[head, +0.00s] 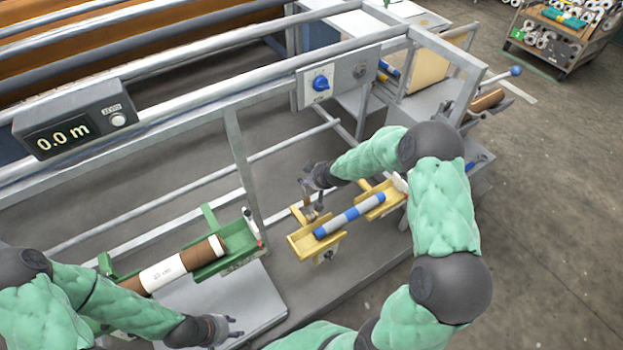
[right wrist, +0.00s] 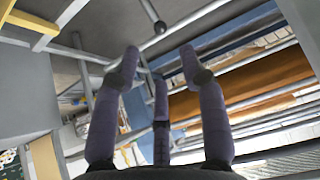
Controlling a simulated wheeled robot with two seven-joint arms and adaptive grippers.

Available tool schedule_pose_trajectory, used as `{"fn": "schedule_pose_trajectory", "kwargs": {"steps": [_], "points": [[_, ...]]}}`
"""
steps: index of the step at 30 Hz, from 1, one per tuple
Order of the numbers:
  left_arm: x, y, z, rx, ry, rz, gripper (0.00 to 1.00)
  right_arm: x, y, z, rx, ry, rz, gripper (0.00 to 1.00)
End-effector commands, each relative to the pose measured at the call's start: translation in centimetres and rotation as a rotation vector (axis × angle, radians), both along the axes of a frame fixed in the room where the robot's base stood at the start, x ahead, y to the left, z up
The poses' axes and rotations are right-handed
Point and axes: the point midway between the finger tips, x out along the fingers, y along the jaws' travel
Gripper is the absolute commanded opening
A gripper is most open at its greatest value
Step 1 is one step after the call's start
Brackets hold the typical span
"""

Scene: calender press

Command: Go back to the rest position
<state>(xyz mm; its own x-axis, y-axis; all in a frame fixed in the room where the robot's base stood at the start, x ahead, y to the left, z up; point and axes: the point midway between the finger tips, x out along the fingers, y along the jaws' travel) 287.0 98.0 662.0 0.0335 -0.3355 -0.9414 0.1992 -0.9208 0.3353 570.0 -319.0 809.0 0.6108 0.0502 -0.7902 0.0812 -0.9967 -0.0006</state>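My left gripper (head: 234,327) is low in the head view, over the front edge of a grey plate (head: 225,295). Its fingers are spread with nothing between them. My right gripper (head: 312,207) is near the middle of the head view, just behind and left of the blue and grey roll on the yellow holder. In the right wrist view its fingers (right wrist: 160,72) are spread apart and empty.
A blue and grey roll (head: 350,215) lies on a yellow holder (head: 318,243). A brown roll with a white label (head: 165,272) lies in a green cradle (head: 237,247). The machine's rails (head: 215,97), display box (head: 77,117) and knob panel (head: 338,77) stand behind. Open floor (head: 560,200) lies right.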

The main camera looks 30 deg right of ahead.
Motion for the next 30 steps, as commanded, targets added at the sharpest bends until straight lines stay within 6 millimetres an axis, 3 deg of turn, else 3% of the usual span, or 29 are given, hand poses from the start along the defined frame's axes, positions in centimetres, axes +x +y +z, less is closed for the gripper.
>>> {"fn": "schedule_pose_trajectory", "kwargs": {"steps": [20, 25, 30], "points": [[0.0, 0.0, 0.0, 0.0, 0.0, 0.0, 0.4, -0.4, 0.2, 0.0, 0.004, 0.005, -0.001, 0.43], [0.0, 0.0, 0.0, 0.0, 0.0, 0.0, 0.4, -1.8, 2.5, -2.1, 0.051, 0.052, -0.003, 0.43], [0.0, 0.0, 0.0, 0.0, 0.0, 0.0, 0.4, -5.0, 6.8, -5.7, 0.136, 0.148, -0.016, 0.43]]}}
